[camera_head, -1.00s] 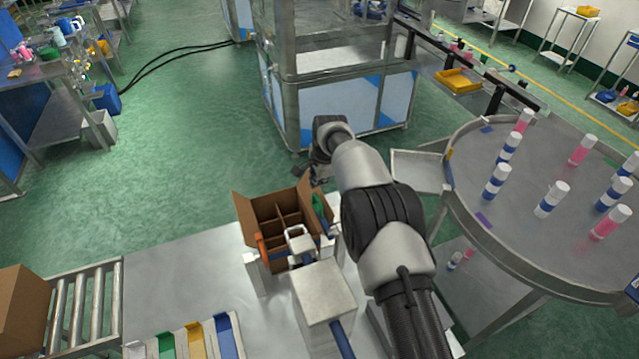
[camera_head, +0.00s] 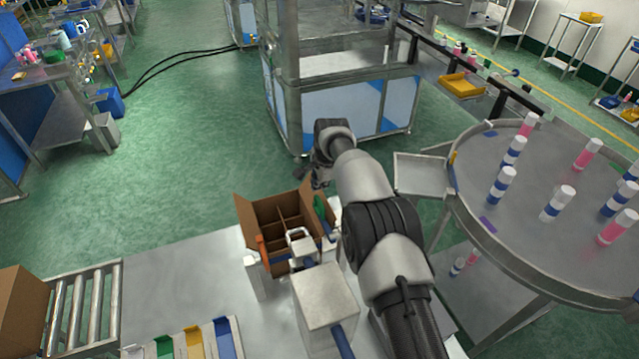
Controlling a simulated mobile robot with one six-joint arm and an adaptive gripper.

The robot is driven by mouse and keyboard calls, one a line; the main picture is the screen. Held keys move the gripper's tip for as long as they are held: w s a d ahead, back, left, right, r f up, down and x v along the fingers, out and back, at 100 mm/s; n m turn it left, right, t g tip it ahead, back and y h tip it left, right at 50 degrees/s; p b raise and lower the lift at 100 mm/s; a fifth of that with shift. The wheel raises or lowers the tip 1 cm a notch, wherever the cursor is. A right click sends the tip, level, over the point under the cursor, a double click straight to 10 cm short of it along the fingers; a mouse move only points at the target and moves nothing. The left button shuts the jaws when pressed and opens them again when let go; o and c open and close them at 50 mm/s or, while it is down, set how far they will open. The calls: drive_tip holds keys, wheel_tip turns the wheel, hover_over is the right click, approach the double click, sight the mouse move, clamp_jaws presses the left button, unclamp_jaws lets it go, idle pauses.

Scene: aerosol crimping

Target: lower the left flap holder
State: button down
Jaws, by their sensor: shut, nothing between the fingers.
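A green piece (camera_head: 320,206) is at the carton's right side, by the right flap. My gripper (camera_head: 317,182) is beyond the carton's back right corner, apart from the orange piece. It is small and dark in the view, looks shut and empty, and its fingertips are hard to make out.
A round table (camera_head: 500,240) with several cans is at right. A roller conveyor (camera_head: 85,310) with a brown box (camera_head: 20,305) is at left. The floor left of the carton is free.

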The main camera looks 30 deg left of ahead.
drive_tip(key=shift+r, duration=0.1)
drive_tip(key=v, duration=1.1)
drive_tip(key=shift+r, duration=0.4)
drive_tip(key=shift+d, duration=0.1)
